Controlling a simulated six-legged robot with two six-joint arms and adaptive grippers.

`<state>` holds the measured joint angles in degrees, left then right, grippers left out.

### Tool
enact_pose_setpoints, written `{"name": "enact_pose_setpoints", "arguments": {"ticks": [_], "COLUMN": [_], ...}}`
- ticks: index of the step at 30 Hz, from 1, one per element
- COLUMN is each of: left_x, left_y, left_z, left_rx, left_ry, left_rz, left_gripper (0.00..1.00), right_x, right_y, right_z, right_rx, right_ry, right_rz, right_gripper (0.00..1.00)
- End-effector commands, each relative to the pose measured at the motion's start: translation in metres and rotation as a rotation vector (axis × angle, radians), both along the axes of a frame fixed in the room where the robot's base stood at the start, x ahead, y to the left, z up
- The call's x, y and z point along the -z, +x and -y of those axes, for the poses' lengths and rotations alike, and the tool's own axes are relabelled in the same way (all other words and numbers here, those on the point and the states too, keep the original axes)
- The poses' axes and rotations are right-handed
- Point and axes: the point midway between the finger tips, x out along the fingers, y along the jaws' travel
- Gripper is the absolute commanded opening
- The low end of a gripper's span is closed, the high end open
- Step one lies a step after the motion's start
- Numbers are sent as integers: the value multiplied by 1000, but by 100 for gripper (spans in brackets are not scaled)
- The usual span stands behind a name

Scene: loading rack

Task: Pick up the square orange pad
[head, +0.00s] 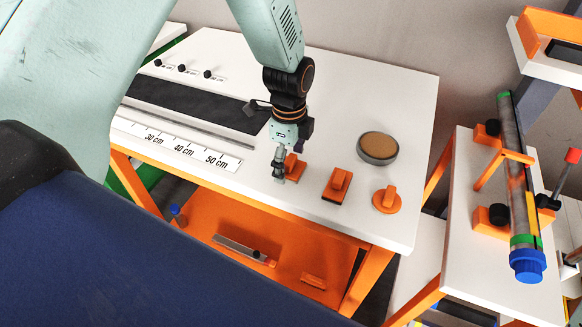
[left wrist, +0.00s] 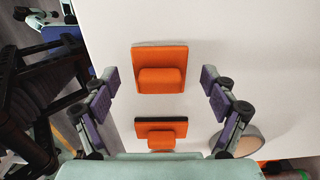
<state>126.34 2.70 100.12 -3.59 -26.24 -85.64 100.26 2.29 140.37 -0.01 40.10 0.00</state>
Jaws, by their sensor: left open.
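The square orange pad (head: 296,166), with a raised orange grip block, lies on the white table (head: 410,130) in the head view. My left gripper (head: 280,172) is just beside it, pointing down and partly covering it. In the left wrist view the pad (left wrist: 160,52) sits between the two spread purple-padded fingers of my open left gripper (left wrist: 160,80), with clear gaps on both sides. Nothing is held. My right gripper does not show.
A second orange pad (head: 335,188) with a dark edge, a round orange pad (head: 387,203) and a round brown-topped dish (head: 378,148) stand to the right. A ruler strip (head: 180,145) lies left. An orange lower shelf (head: 225,225) holds small items.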

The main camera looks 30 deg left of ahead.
Motion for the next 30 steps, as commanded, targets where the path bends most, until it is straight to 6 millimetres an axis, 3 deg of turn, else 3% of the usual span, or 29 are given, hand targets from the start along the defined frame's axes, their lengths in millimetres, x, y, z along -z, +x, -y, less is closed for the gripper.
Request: {"name": "enact_pose_setpoints", "arguments": {"ticks": [11, 30], "left_x": [1, 1], "left_y": [0, 0], "left_z": [7, 5], "left_rx": [2, 0], "left_ry": [1, 0], "left_rz": [1, 0], "left_gripper": [85, 31], "right_x": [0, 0], "right_y": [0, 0], "right_z": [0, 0], "right_rx": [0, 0], "right_ry": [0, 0], "right_rz": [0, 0], "right_gripper": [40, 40]}}
